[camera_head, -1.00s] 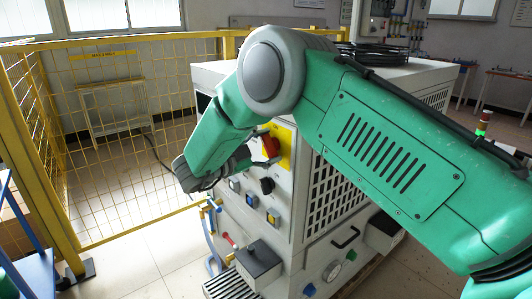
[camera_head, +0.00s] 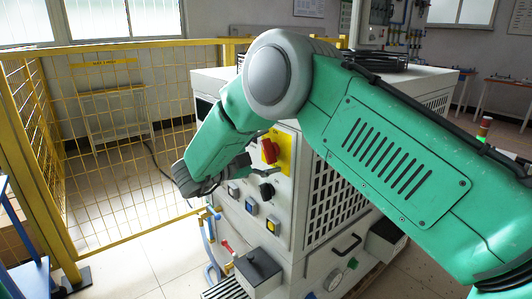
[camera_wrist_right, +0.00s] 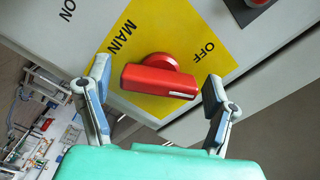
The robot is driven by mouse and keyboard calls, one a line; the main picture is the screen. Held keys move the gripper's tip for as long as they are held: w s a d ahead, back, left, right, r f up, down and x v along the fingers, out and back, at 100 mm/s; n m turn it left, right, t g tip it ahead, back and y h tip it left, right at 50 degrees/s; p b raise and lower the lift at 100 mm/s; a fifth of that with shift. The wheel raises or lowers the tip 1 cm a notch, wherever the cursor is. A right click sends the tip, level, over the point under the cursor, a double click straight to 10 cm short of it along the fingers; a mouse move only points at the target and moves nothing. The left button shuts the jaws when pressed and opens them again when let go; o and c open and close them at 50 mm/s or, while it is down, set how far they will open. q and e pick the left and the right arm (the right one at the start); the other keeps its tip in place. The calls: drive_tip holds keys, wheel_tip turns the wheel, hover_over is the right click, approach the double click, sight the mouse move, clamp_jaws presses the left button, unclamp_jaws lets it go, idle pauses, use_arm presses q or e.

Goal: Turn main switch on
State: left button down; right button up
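The red main switch (camera_head: 270,151) sits on a yellow plate (camera_head: 285,148) on the front of the white heater cabinet. In the right wrist view the red knob (camera_wrist_right: 160,78) lies nearly level, with a white mark at its right end. The words MAIN, OFF and ON show around it, OFF being at the upper right. My right gripper (camera_head: 256,156) is open at the switch; in the wrist view its two fingers (camera_wrist_right: 159,98) stand apart on either side of the knob. Contact is not visible. My left gripper is not in view.
A black rotary knob (camera_head: 266,190) and several push buttons sit below the switch. A grey box (camera_head: 258,268) juts out lower on the cabinet. A yellow mesh fence (camera_head: 120,150) stands at the left.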

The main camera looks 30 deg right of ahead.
drive_tip(key=shift+w+d+f, duration=0.1)
drive_tip(key=shift+f, duration=0.05)
drive_tip(key=shift+a, duration=0.3)
drive_tip(key=a, duration=1.1)
drive_tip(key=shift+s+a, duration=0.15)
drive_tip(key=shift+s, duration=0.25)
